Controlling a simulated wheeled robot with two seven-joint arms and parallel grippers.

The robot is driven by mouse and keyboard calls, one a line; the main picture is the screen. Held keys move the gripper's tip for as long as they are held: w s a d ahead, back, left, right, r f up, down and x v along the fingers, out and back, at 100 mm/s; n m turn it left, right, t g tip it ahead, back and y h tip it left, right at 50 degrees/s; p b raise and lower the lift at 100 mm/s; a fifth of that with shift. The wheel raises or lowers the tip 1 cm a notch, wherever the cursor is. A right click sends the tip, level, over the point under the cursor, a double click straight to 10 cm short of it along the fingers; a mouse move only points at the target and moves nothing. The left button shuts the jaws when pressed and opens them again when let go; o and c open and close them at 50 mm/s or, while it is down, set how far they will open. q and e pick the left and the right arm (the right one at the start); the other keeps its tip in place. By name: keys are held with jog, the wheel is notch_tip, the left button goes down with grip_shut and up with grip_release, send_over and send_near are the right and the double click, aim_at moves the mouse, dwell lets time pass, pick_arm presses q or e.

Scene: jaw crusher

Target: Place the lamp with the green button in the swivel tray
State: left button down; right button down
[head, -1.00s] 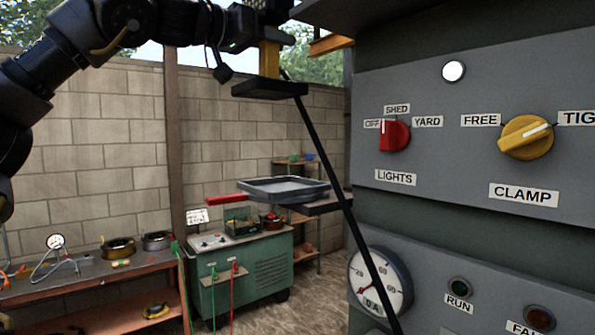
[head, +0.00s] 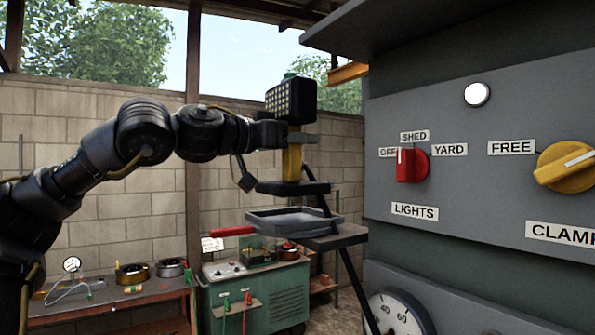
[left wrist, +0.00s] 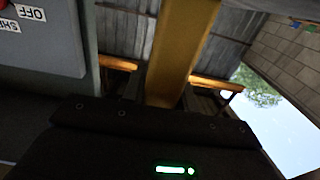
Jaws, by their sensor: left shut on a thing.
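The lamp (head: 291,100) has a black head with a grid of light dots, a yellow post and a flat black base. A small green spot shows on top of its head. My left gripper (head: 290,140) is shut around the yellow post and holds the lamp upright. In the left wrist view, the yellow post (left wrist: 182,45) runs up from the dark gripper side. The swivel tray (head: 293,226) is a shallow grey tray with a red handle. The lamp base hangs just above the tray in the head view, with a small gap. My right gripper is out of view.
A grey control panel (head: 480,190) with a red lights knob and a yellow clamp knob fills the right side. A dark slanted bar (head: 355,290) runs below the tray. A green cabinet (head: 255,300) and a workbench (head: 110,303) stand behind at lower left.

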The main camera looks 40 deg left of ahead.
aim_at(299, 167)
pick_arm(q)
jog(key=shift+w+f, duration=0.15)
jog(key=shift+f, duration=0.2)
jog(key=shift+w+a+f, duration=0.1)
jog(key=shift+w+f, duration=0.15)
jog(key=shift+s+f+p, duration=0.1)
jog(key=shift+f+p, duration=0.2)
jog(key=f, duration=0.1)
jog(key=f+p, duration=0.1)
jog(key=shift+s+d+f, duration=0.2)
jog(key=shift+f, duration=0.2)
jog(key=shift+w+a+f, duration=0.15)
jog(key=shift+a+f, duration=0.1)
jog(key=shift+f, duration=0.1)
jog(key=c, duration=1.4)
grip_release()
jog(key=shift+d, duration=0.15)
jog(key=o, duration=0.3)
jog(key=shift+d, duration=0.15)
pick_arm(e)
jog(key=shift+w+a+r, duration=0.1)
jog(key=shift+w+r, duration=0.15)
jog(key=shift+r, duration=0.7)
pick_arm(q)
jog(key=shift+a, duration=0.2)
